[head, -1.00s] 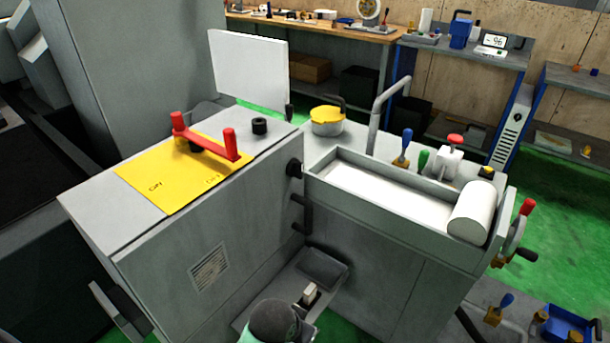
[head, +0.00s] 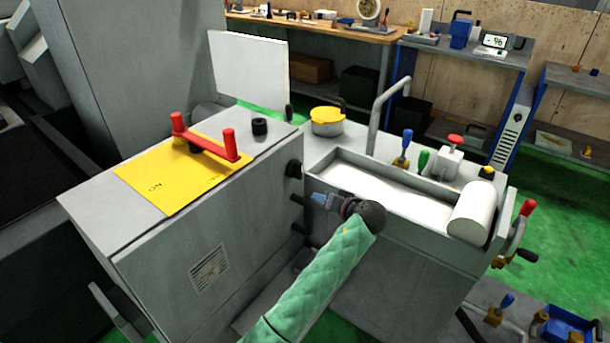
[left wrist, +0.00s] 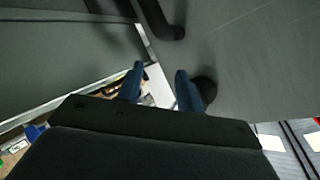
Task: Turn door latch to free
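The grey cabinet (head: 250,215) has a black round knob (head: 294,168) high on its side by the inner corner, and a black bracket-like handle (head: 298,202) below it. I cannot tell for sure which is the door latch. My left gripper (head: 318,199) is beside the handle, below the knob, its fingers pointing left towards the cabinet. In the left wrist view, its blue fingertips (left wrist: 158,82) are apart with nothing gripped between them. A dark rounded part (left wrist: 205,90) is close beside the right finger, and a dark bar (left wrist: 160,20) lies beyond. Contact is unclear. My right gripper is not in view.
A red handle (head: 205,143) on a yellow plate (head: 160,185) marked ON sits on the cabinet top. A grey trough (head: 385,208) with a white roller (head: 472,212) stands just right of my wrist.

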